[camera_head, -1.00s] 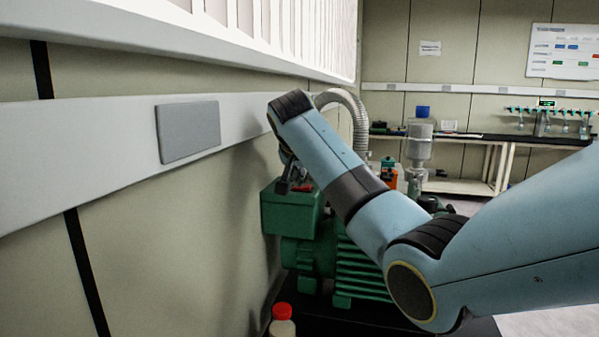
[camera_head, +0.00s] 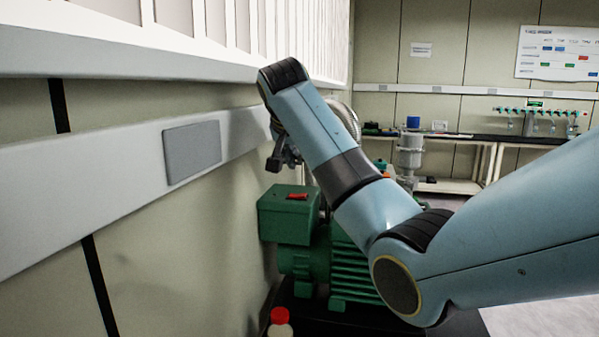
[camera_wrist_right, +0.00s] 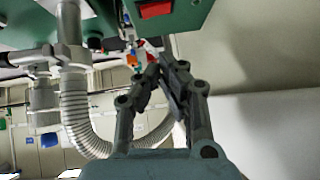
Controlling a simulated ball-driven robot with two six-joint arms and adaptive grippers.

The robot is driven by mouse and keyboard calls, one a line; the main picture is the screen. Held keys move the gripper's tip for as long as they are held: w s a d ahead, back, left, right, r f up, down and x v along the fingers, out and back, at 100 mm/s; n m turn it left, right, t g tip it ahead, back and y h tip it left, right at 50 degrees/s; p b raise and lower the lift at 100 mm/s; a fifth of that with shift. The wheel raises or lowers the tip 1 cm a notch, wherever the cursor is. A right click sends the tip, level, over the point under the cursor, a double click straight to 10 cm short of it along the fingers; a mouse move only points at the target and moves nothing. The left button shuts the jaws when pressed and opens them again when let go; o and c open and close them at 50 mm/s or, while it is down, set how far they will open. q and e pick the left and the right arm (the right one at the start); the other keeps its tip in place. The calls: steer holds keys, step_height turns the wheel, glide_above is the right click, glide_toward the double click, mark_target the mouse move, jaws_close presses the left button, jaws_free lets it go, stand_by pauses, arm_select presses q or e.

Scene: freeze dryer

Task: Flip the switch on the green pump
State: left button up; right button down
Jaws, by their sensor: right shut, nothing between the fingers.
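The green pump (camera_head: 345,268) stands on a dark surface beside the wall, partly hidden behind my right arm in the head view. Its box-shaped housing (camera_head: 284,222) carries a red switch (camera_head: 297,196) on top, in plain sight. The red switch also shows at the top of the right wrist view (camera_wrist_right: 155,9). My right gripper (camera_head: 274,164) is above and slightly left of the switch in the head view, apart from it. In the wrist view its fingers (camera_wrist_right: 163,68) are shut and hold nothing. My left gripper is in neither view.
A bottle with a red cap (camera_head: 280,318) stands in front of the pump. A ribbed grey hose (camera_wrist_right: 78,115) runs close to the gripper. The wall with a grey panel (camera_head: 192,151) is at the left. A bench (camera_head: 465,150) stands at the back.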

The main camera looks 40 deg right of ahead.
steer(key=shift+b+v, duration=0.4)
steer(key=shift+v, duration=1.9)
steer(key=shift+w+a, duration=0.1)
steer(key=shift+w, duration=0.05)
